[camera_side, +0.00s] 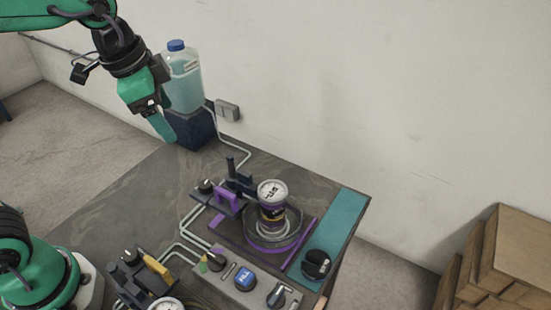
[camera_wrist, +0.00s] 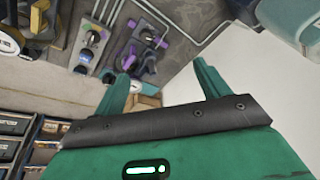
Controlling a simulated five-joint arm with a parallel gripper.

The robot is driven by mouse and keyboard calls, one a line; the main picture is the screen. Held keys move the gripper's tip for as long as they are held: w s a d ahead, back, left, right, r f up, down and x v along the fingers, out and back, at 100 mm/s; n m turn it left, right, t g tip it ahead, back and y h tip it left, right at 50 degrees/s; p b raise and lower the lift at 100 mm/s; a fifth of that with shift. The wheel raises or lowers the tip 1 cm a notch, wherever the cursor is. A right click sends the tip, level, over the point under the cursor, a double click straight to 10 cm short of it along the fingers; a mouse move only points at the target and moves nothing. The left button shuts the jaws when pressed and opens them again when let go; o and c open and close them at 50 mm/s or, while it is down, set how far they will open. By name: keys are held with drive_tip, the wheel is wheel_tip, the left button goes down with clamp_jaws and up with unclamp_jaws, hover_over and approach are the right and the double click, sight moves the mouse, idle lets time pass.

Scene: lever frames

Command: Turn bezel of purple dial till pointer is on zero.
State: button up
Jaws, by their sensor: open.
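The purple dial (camera_side: 272,205) stands upright in a round dark dish with a purple rim at the right of the bench. Its white face (camera_side: 272,191) points up, with dark marks; the pointer's reading is too small to make out. The bezel is the pale ring round the face. My gripper (camera_side: 161,126) hangs well up and to the left of the dial, touching nothing. In the wrist view my gripper (camera_wrist: 160,84) shows two green fingers spread apart with nothing between them.
A purple handle (camera_side: 227,199) and pipes lie left of the dial. A bottle (camera_side: 184,78) stands on a dark block (camera_side: 191,128) near my gripper. Boxes (camera_side: 510,250) are stacked at right.

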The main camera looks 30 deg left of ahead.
drive_tip(key=w+d+f+m+g, duration=0.2)
drive_tip(key=w+d+m, duration=0.35)
drive_tip(key=d, duration=0.35)
drive_tip(key=m+g, duration=0.1)
drive_tip(key=m, duration=0.4)
approach(272, 190)
drive_tip(key=shift+d+y, duration=0.4)
drive_tip(key=shift+d, duration=0.05)
drive_tip(key=shift+f, duration=0.15)
drive_tip(key=shift+f, duration=3.8)
drive_tip(key=shift+c, duration=0.4)
drive_tip(key=c, duration=0.9)
